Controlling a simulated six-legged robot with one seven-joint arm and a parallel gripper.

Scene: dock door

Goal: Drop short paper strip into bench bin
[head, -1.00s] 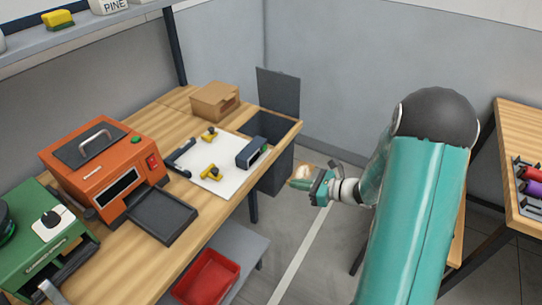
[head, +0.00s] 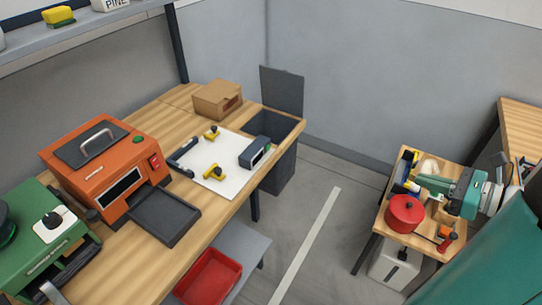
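The bench bin (head: 280,172) is a dark grey box at the far right end of the long wooden bench. Its lid (head: 281,90) stands up and its top is open. My gripper (head: 424,184) is at the right, low over a small wooden side table and well apart from the bin. Its fingers point left among small items, and I cannot tell whether they are open or shut. I cannot make out a short paper strip in this view. A pale object (head: 429,167) lies just beyond the fingers, too small to identify.
The side table (head: 391,222) holds a red pot (head: 405,213) and other small items. The bench carries an orange machine (head: 103,167), a white sheet (head: 208,181) with tools, a dark blue device (head: 254,152) and a cardboard box (head: 217,100). Clear floor lies between bench and side table.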

